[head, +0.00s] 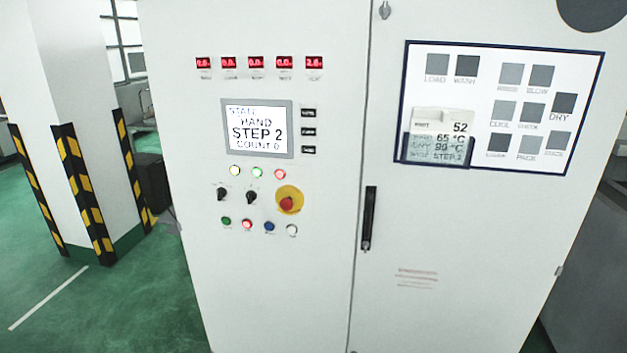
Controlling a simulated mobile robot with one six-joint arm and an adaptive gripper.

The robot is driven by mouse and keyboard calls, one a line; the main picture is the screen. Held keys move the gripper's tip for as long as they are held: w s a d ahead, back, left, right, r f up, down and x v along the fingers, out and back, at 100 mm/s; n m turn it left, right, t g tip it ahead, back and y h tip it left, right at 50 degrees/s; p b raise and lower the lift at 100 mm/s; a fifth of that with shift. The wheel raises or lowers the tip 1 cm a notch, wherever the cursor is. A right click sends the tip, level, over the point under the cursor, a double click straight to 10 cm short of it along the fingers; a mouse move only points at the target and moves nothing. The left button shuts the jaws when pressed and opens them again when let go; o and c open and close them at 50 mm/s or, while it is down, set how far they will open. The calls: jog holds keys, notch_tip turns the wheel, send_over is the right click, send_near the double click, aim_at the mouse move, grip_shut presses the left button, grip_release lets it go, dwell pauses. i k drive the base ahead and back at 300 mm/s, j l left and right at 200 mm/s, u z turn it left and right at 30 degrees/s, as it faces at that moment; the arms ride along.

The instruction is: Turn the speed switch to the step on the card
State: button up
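Two black rotary switches, a left one (222,194) and a right one (251,197), sit on the white cabinet front below the display. Their labels are too small to read, so I cannot tell which is the speed switch. My gripper is not in view.
A red emergency stop button (287,204) on a yellow disc is just right of the switches. Lit lamps are above and small push buttons below. A black door handle (369,218) is further right. A striped pillar (80,150) stands left, with green floor between.

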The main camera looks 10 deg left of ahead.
aim_at(251, 195)
jog(key=j+u, duration=0.2)
jog(key=j, duration=0.2)
jog(key=i+j+u, duration=0.2)
jog(key=j, duration=0.25)
jog(key=j+u, duration=0.2)
jog(key=j, duration=0.2)
